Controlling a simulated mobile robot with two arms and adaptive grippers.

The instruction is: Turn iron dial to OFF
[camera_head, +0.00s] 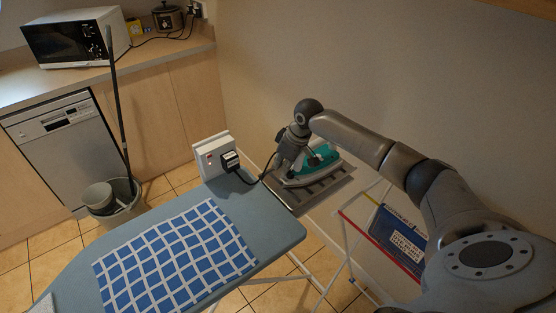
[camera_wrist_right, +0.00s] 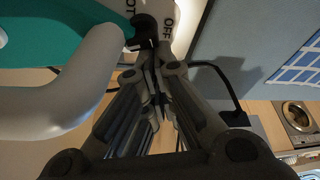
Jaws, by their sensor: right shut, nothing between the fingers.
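The teal and white iron (camera_head: 324,158) sits on the metal rest (camera_head: 318,191) at the far right end of the ironing board. In the right wrist view, the iron's white handle and teal body (camera_wrist_right: 50,35) fill the left side. The dial's white face (camera_wrist_right: 172,38) shows the word OFF and a partly cut-off label ending in OT. A black part of the dial (camera_wrist_right: 143,30) lies nearer the OT label. My right gripper (camera_wrist_right: 154,62) is shut and empty, its tips close to this black part; contact is unclear. In the head view, my right gripper (camera_head: 281,166) is beside the iron.
A blue checked cloth (camera_head: 175,258) lies on the ironing board (camera_head: 272,226). A white socket box (camera_head: 211,153) with a black plug (camera_head: 230,160) and cord stands at the board's back edge. A counter with a microwave (camera_head: 76,37) is behind.

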